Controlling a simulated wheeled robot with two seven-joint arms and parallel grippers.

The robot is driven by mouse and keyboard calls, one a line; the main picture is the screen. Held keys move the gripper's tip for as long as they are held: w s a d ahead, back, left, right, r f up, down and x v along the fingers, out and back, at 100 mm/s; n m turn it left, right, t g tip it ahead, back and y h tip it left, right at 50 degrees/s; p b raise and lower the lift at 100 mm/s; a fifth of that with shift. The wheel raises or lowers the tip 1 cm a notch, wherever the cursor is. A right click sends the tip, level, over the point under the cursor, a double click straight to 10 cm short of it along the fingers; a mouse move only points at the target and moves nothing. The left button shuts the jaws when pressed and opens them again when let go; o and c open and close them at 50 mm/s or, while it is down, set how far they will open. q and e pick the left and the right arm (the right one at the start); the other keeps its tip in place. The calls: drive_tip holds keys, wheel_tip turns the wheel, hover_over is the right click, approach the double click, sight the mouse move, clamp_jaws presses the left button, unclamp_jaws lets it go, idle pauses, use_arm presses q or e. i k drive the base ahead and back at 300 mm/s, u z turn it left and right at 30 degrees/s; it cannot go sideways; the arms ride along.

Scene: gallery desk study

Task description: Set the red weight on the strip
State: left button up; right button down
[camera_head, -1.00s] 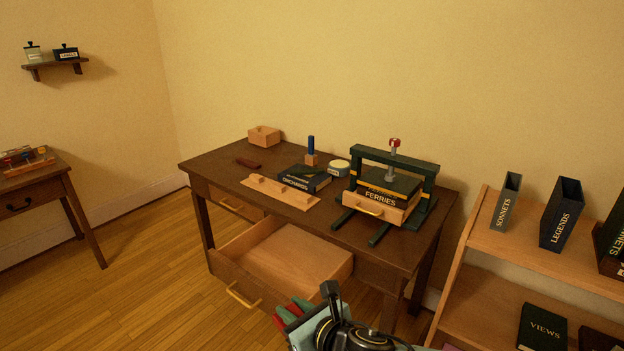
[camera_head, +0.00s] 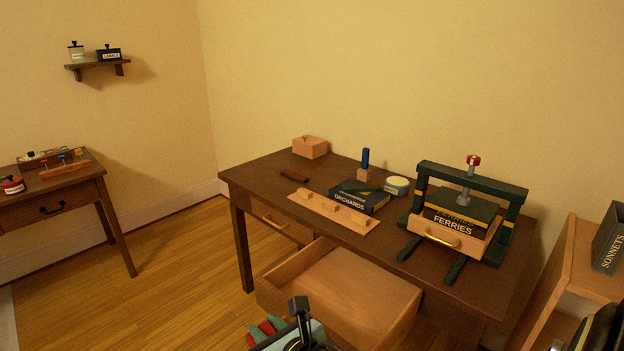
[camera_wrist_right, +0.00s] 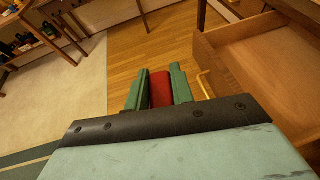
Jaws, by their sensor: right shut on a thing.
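My right gripper (camera_head: 265,330) is low at the bottom of the head view, in front of the desk and left of the open drawer. In the right wrist view its two green fingers (camera_wrist_right: 160,88) are shut on the red weight (camera_wrist_right: 161,90), whose far end is partly hidden.
The open drawer (camera_head: 350,300) juts out below the strip. On the desk (camera_head: 262,180) are a book (camera_head: 357,197), a blue-handled block (camera_head: 365,165), a tin (camera_head: 397,186), a wooden box (camera_head: 310,147) and a green press (camera_head: 470,185) with a book inside. A side table (camera_head: 60,200) stands at left.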

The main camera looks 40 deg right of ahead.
sight(363, 186)
drive_tip(key=u, duration=0.2)
drive_tip(key=i, duration=1.45)
drive_tip(key=z, duration=0.65)
drive_tip(key=i, duration=0.95)
drive_tip(key=z, duration=0.85)
